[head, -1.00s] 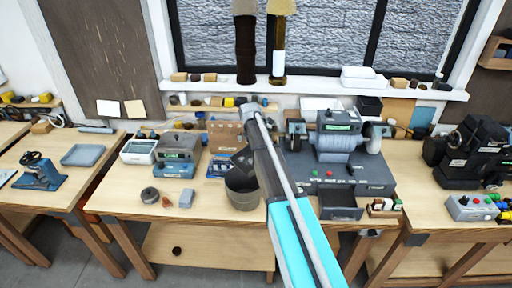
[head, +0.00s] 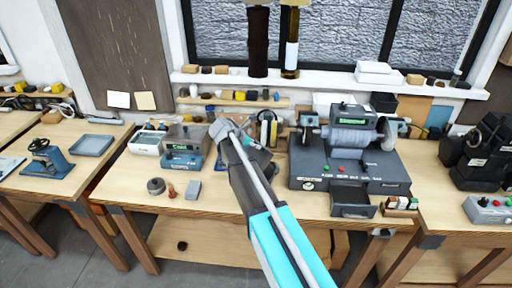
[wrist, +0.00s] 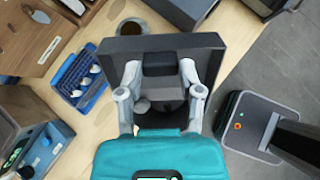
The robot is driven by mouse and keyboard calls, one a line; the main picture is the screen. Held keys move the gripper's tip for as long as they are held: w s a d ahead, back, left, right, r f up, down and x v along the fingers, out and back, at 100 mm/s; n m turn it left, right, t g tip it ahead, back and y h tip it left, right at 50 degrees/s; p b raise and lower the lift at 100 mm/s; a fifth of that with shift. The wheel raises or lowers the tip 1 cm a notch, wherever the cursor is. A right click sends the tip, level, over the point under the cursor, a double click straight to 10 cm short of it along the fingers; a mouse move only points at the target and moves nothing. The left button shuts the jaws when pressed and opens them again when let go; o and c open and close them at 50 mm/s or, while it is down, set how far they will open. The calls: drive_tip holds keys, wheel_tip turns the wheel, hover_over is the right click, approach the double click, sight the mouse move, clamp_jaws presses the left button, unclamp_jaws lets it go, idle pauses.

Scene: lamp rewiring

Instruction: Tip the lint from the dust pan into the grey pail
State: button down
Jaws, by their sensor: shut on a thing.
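My gripper (wrist: 160,74) is shut on the dark grey dust pan (wrist: 205,48), which spans the upper middle of the wrist view. Its two pale grey fingers close on the handle end of the pan. I look at the back of the pan, so the lint is hidden and I cannot tell whether any is in it. In the head view my arm covers most of the gripper and pan. I cannot make out the grey pail for sure in either current view; the arm and pan cover that part of the bench.
A blue tray (wrist: 80,82) of small parts and a wooden box (wrist: 38,42) lie left of the pan. A round dark-filled container (wrist: 132,27) stands beyond it. A grinder (head: 348,155) stands right of my arm.

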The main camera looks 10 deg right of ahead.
drive_tip(key=s+a+t+h+b, duration=0.2)
drive_tip(key=a+h+b, duration=0.4)
drive_tip(key=b, duration=0.4)
drive_tip(key=shift+s+f+t, duration=0.2)
drive_tip(key=shift+s+t, duration=0.2)
drive_tip(key=shift+a, duration=0.15)
drive_tip(key=shift+r, duration=0.1)
drive_tip(key=shift+r+p, duration=0.55)
drive_tip(key=shift+p, duration=0.05)
